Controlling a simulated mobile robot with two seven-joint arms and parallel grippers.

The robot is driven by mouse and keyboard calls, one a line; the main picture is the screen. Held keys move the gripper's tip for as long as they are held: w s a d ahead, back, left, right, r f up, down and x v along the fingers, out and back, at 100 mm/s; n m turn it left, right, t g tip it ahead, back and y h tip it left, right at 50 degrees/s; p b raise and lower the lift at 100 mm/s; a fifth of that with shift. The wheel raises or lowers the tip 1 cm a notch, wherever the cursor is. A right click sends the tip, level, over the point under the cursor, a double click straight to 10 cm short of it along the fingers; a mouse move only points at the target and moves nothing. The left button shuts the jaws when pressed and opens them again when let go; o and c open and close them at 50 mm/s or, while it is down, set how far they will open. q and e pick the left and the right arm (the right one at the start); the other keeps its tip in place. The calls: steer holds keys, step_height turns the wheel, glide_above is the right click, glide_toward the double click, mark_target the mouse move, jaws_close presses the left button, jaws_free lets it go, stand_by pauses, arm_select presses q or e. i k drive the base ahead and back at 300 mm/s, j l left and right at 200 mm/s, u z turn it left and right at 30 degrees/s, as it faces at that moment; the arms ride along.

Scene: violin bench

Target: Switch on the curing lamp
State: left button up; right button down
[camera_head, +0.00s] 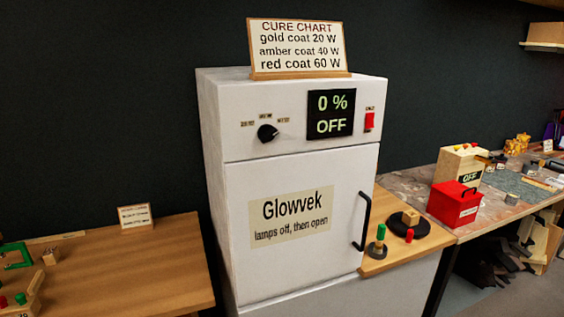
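The white curing cabinet (215,150) stands in the middle of the head view, with its door (300,270) shut. A label on the door reads "Glowvek, lamps off, then open". The dark display (331,113) on its upper panel reads "0 %" and "OFF". A red switch (369,121) sits right of the display, under a small label too small to read. A black knob (267,132) with tiny marks around it is on the left of the panel. The door has a black handle (364,222) on its right side. Neither of my grippers shows in this view.
A cure chart (298,47) on top gives red coat 60 W. A wooden bench (110,270) is at left. A wooden shelf with a black disc (432,238) is at right, near a red box (453,205) on a longer bench.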

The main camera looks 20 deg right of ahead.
mark_target(369, 116)
steer(key=i+j+z, duration=0.15)
steer(key=j+z, duration=0.2)
steer(key=i+j+z, duration=0.1)
steer(key=j+z, duration=0.15)
steer(key=z, duration=0.15)
steer(key=i+j+z, duration=0.1)
steer(key=j+z, duration=0.25)
